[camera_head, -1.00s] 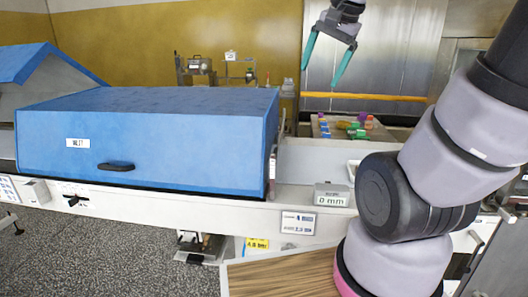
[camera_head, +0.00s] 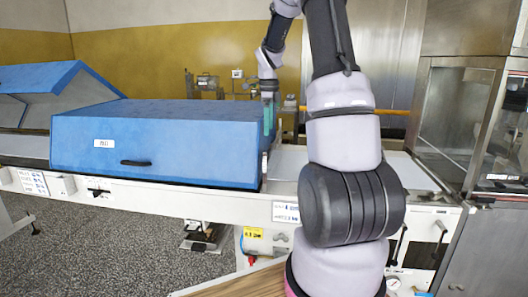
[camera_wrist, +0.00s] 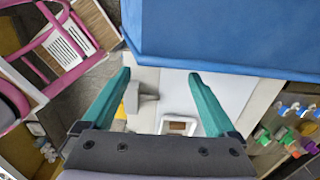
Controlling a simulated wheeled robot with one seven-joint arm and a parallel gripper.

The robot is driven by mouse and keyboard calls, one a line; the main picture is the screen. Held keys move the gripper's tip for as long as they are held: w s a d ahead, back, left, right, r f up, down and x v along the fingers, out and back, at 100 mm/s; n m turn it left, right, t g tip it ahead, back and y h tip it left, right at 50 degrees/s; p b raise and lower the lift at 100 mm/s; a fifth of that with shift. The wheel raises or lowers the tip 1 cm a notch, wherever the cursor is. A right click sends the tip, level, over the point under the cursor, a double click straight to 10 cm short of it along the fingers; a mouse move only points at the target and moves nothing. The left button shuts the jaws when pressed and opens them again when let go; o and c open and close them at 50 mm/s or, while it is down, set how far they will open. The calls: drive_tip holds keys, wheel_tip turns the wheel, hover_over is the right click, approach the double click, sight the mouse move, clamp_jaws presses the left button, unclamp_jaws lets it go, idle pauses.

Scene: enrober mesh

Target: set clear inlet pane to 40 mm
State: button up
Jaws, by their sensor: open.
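The blue inlet hood (camera_head: 155,152) stands on the white conveyor frame, and it fills the top of the wrist view (camera_wrist: 230,35). A narrow pale upright part (camera_head: 264,166) shows at the hood's right end, perhaps the edge of the clear pane; the pane's sheet cannot be made out. My gripper (camera_head: 268,118) is by the hood's right end, teal fingers pointing down. In the wrist view my gripper (camera_wrist: 158,78) is open and empty. A grey tab (camera_wrist: 146,104) lies between the fingers' lines, nearer the left finger; contact cannot be told. The mm readout's number is not legible now.
A white-framed box (camera_wrist: 180,125) lies below the fingers. Several coloured bottles (camera_wrist: 288,130) are at the wrist view's right. A glass-fronted steel cabinet (camera_head: 455,120) stands right. My arm hides part of the conveyor. Grey floor (camera_head: 110,230) is open at front left.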

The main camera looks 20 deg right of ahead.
sight(269, 150)
wheel_tip(269, 150, down, 9)
drive_tip(key=shift+f, duration=0.2)
drive_tip(key=shift+c, duration=0.3)
drive_tip(key=shift+r, duration=0.15)
clamp_jaws()
